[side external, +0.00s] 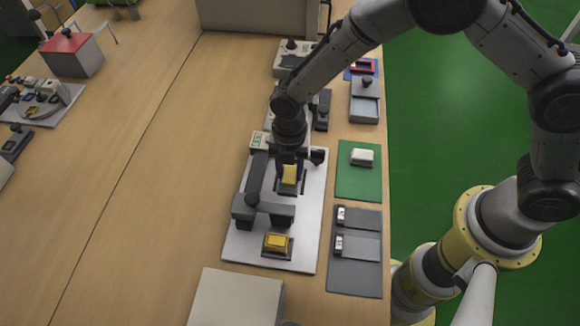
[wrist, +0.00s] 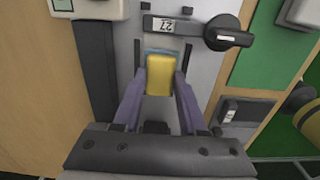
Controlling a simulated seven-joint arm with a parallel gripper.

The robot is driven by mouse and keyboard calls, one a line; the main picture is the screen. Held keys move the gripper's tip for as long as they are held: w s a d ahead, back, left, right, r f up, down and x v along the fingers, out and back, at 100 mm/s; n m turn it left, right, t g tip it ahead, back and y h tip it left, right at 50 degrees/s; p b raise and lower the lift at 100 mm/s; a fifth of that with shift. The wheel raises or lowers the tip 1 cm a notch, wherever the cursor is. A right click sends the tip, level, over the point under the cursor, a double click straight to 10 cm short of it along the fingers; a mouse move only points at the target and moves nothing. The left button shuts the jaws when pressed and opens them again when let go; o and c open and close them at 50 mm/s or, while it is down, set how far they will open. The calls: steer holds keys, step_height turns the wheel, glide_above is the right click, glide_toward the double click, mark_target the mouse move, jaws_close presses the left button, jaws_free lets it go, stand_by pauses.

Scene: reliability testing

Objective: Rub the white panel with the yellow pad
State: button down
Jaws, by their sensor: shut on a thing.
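My gripper (side external: 289,166) points down over a pale board (side external: 238,235) that carries a dark fixture. Its fingers are shut on a yellow pad (side external: 289,175). In the wrist view the pad (wrist: 160,76) sits between the two fingertips, with a blue-grey edge behind it. A dark square piece shows below the pad in the side view; I cannot tell whether the pad touches it. A plain white panel (side external: 235,298) lies at the bottom of the side view, in front of the board and apart from the gripper.
A second yellow block (side external: 277,242) sits in a dark holder on the board. A green mat (side external: 358,172) with a white block and grey plates (side external: 355,268) lie right. The table's left middle is clear.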

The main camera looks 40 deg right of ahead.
steer(key=shift+s+a, duration=0.6)
steer(key=shift+s, duration=0.05)
steer(key=shift+s+a+r, duration=0.1)
steer(key=shift+r, duration=0.5)
steer(key=shift+s+a+r, duration=0.1)
steer(key=shift+r, duration=3.35)
